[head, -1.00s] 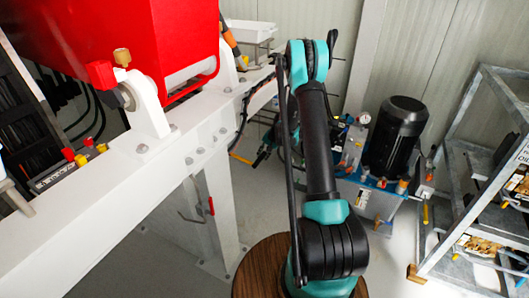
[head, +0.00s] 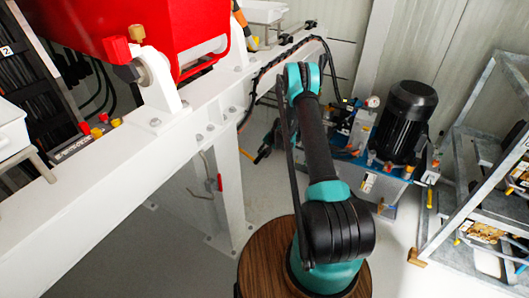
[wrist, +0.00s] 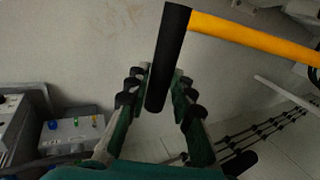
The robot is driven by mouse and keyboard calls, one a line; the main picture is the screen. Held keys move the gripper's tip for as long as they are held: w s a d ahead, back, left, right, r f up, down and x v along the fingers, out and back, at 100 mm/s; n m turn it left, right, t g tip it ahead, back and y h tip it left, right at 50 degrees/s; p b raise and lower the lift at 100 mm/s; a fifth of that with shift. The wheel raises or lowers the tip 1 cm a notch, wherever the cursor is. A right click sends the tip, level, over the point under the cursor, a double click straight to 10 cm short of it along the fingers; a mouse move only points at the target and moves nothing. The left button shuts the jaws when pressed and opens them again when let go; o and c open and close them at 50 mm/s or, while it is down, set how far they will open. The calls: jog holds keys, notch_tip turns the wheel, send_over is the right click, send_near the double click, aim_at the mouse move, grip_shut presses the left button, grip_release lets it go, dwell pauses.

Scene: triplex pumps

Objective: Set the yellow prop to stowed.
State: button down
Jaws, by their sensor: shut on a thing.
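The yellow prop (wrist: 252,36) shows in the wrist view as a yellow bar running to the upper right, with a black grip (wrist: 168,58) at its near end. My gripper (wrist: 160,78) has its green fingers with black pads on either side of that black grip and is shut on it. The far end of the prop runs out toward the right edge.
A white beam (head: 110,180) with a red housing (head: 140,35) crosses the left. A black motor (head: 410,112) on a blue-topped unit stands behind my arm. A metal rack (head: 470,190) is at the right. Grey floor lies between the beam leg and the round wooden top (head: 255,265).

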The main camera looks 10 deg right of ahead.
jog(key=shift+s+d+f, duration=0.2)
jog(key=shift+d+f, duration=0.25)
jog(key=c, duration=1.5)
grip_release()
jog(key=shift+f, duration=0.1)
jog(key=shift+o, duration=0.8)
jog(key=shift+w, duration=0.1)
jog(key=shift+a+r, duration=0.15)
jog(key=shift+r, duration=0.05)
jog(key=v, duration=1.2)
